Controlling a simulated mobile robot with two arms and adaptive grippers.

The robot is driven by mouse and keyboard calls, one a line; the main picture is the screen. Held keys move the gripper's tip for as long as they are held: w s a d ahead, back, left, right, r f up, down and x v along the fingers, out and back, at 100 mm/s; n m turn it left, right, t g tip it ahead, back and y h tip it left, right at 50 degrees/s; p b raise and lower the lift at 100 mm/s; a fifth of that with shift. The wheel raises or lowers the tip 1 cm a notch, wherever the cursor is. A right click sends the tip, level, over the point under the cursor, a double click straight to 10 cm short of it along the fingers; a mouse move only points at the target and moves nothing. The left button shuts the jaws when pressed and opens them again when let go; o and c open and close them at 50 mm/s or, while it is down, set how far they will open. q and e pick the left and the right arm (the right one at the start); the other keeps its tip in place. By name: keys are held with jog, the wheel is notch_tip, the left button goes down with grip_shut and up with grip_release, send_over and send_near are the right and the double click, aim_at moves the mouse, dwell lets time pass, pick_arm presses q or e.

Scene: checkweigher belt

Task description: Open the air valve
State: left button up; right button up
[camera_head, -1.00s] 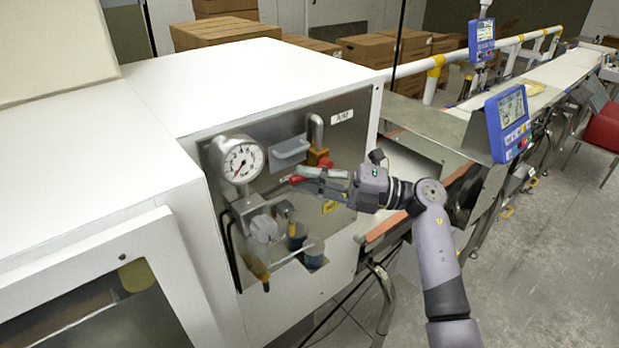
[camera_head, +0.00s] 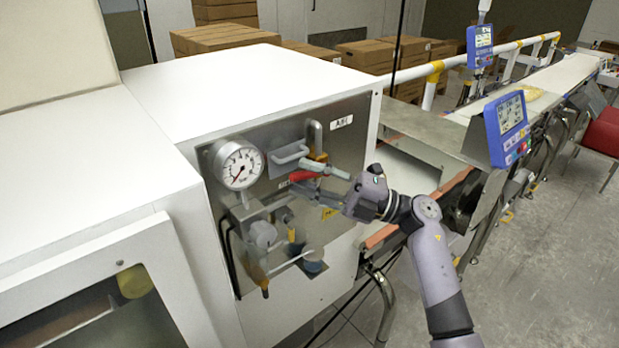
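The air valve is on the metal panel, with a brass-coloured body (camera_head: 318,157) below a bent grey pipe. Its red lever (camera_head: 302,176) points left and lies roughly level. My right gripper (camera_head: 307,178) comes in from the right at the valve. Its two fingers are spread, one above and one below the line of the lever, and partly cover it. I cannot tell whether they touch it. A round pressure gauge (camera_head: 238,164) is at the panel's upper left, its needle toward the lower left. My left gripper is not in view.
A grey bracket handle (camera_head: 290,156) stands out close left of the valve. A conveyor (camera_head: 425,147) and a blue display (camera_head: 506,128) are to the right. Cardboard boxes (camera_head: 225,36) stand behind.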

jog(key=v, duration=1.2)
jog(key=shift+c, duration=0.4)
